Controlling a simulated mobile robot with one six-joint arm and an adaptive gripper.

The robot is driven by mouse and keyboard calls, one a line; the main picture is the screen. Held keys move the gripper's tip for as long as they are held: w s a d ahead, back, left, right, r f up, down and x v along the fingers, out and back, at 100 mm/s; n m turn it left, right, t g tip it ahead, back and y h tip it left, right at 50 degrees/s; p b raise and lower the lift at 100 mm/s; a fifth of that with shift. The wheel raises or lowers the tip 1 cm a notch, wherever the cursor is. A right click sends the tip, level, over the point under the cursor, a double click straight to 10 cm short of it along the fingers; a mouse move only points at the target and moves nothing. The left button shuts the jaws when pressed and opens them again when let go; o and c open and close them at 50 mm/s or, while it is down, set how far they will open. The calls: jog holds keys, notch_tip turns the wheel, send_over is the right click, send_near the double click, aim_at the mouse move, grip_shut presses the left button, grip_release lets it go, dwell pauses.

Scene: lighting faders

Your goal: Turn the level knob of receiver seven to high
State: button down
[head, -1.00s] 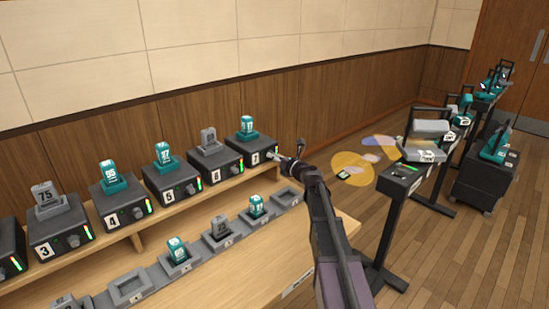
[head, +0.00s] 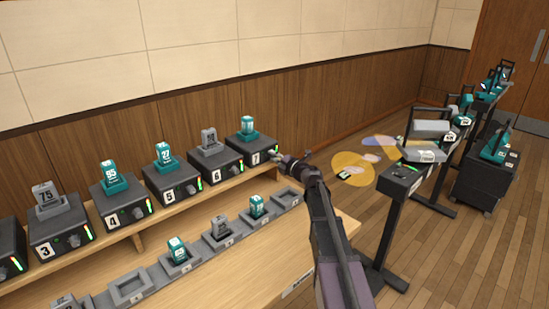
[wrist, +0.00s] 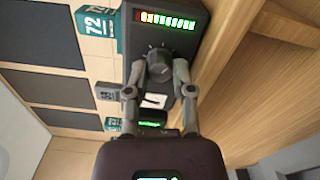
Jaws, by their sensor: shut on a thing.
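Receiver seven (head: 236,155) is a dark box at the right end of the raised shelf, marked 7. A teal handset (head: 247,126) stands in its top. Its level knob (wrist: 158,62) is a dark round knob on the front face, seen in the wrist view. My gripper (wrist: 160,72) is shut on this knob, one finger on each side. In the head view my gripper (head: 280,158) hides the knob. The receiver's level meter (wrist: 165,20) shows green, yellow and orange segments lit, with a dim red one at the end.
Receiver six (head: 208,163) stands close to the left, with others beyond it. A row of grey charging slots (head: 127,290) runs along the lower table. Black stands (head: 392,220) and a cart stand on the floor at right.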

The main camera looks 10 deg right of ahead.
jog(key=shift+m, duration=0.6)
jog(key=shift+c, duration=2.4)
grip_release()
jog(key=shift+n, duration=0.3)
